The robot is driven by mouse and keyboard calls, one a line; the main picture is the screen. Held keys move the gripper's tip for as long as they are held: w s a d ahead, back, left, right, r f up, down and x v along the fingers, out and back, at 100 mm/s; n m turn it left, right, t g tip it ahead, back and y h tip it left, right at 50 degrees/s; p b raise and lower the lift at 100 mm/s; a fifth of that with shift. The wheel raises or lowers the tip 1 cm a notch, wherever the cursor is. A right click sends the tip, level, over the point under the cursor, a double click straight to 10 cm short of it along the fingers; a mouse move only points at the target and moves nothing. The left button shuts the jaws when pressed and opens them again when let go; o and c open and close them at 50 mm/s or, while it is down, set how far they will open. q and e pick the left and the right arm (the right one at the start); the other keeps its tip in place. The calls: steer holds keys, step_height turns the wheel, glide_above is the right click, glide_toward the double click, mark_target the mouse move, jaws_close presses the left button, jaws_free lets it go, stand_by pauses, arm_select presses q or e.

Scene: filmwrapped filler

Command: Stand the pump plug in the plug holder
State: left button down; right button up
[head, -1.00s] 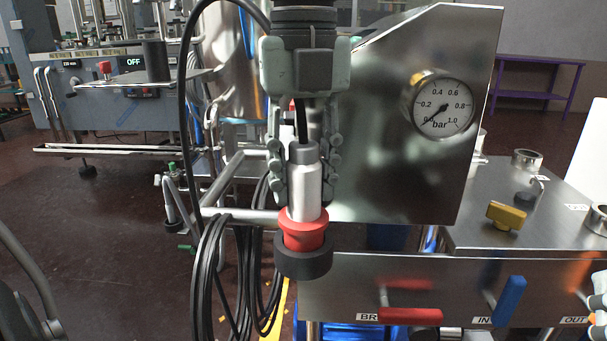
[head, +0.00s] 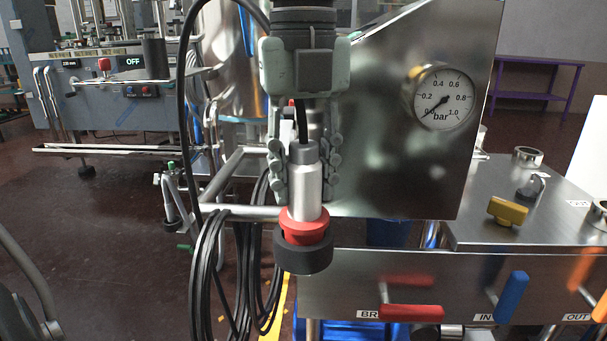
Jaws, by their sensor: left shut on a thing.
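The pump plug (head: 305,193) is a silver cylinder with a grey top, a red collar (head: 303,224) and a black cable leaving its top. It stands upright in the middle of the head view. My left gripper (head: 305,185) reaches down from above and is shut on the plug's silver body, one finger on each side. The plug holder, a thick black ring (head: 303,258), is directly below. The red collar's lower part sits within the ring's opening; its upper rim still shows above. The ring hides the plug's lower end, so its depth cannot be seen. My right gripper does not show clearly.
A steel cabinet with a pressure gauge (head: 443,97) stands close on the right. Red (head: 411,312), blue (head: 510,297) and orange levers line its lower front. Coiled black cable (head: 215,275) hangs left of the ring, by a steel frame (head: 240,213). Open floor lies further left.

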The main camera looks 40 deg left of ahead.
arm_select(q)
steer(key=shift+s+f+b, duration=0.35)
steer(key=shift+f+b, duration=0.1)
steer(key=shift+f, duration=0.25)
stand_by(0.4)
steer(key=c, duration=1)
jaws_free()
steer(key=shift+o, duration=0.2)
step_height(320, 180, up, 13)
steer(key=shift+d+f, duration=0.1)
steer(key=shift+f, duration=0.05)
